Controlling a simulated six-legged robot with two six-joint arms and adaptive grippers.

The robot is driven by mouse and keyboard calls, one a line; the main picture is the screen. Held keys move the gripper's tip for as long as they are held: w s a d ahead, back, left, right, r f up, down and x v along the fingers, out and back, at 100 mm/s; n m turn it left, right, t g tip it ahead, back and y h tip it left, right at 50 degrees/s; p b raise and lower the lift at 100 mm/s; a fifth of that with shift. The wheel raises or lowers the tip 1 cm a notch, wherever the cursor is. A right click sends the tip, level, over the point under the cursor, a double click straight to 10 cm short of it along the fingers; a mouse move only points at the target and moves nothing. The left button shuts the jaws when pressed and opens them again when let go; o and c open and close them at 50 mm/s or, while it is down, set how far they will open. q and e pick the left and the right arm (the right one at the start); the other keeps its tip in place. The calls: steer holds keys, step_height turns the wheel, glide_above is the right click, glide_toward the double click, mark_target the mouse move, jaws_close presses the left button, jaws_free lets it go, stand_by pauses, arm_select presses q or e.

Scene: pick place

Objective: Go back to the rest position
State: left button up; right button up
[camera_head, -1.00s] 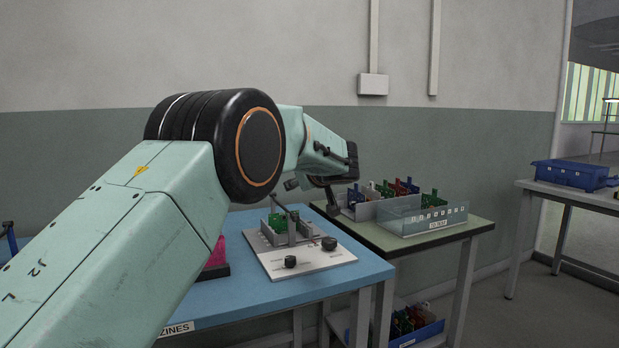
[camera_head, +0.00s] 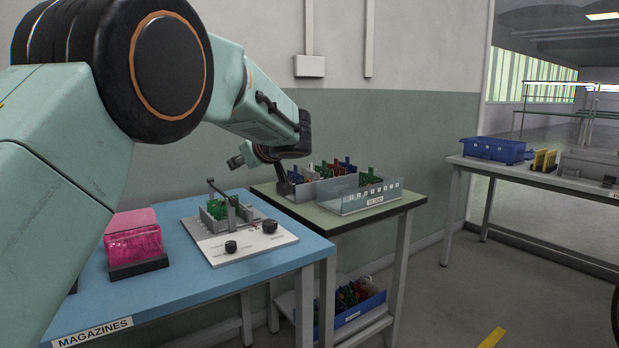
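My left arm reaches in from the left across the blue table (camera_head: 180,303). My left gripper (camera_head: 261,172) is in the air near the back edge, above and behind the white test panel (camera_head: 243,244). Its two fingers stand apart with nothing seen between them. A grey fixture (camera_head: 214,222) with green boards stands on the panel, with a lever over it. My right gripper is out of view.
A pink box (camera_head: 134,238) on a black base stands on the blue table. The green table (camera_head: 410,201) holds a clear-walled tray (camera_head: 372,196) and a grey bin with coloured boards. A blue crate (camera_head: 345,318) sits below. A far-right table has a blue case (camera_head: 494,150).

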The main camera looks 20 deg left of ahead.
arm_select(q)
steer(key=s+d+f+m+h, duration=0.1)
steer(key=d+f+m+h, duration=0.35)
steer(key=f, duration=0.35)
steer(key=s+d+f+m+h, duration=0.1)
steer(key=d+f+m+h, duration=0.2)
steer(key=d+f+m, duration=0.4)
steer(key=s+d+f+m+g+h+p, duration=0.1)
steer(key=s+d+f+h, duration=0.1)
steer(key=s+f, duration=0.55)
steer(key=s+d+f+m+g+h+p, duration=0.15)
steer(key=s+f, duration=0.35)
steer(key=f, duration=0.5)
steer(key=s+a+f+g+p, duration=0.1)
steer(key=s+f+g, duration=0.1)
steer(key=s, duration=1.1)
steer(key=s+a+f+n+g+p, duration=0.1)
steer(key=s+f, duration=0.4)
steer(key=s, duration=0.8)
steer(key=s+a+f+g+p, duration=0.1)
steer(key=s+f+g+p, duration=0.2)
steer(key=s, duration=0.9)
steer(key=shift+s+f+y, duration=0.3)
steer(key=shift+s, duration=0.1)
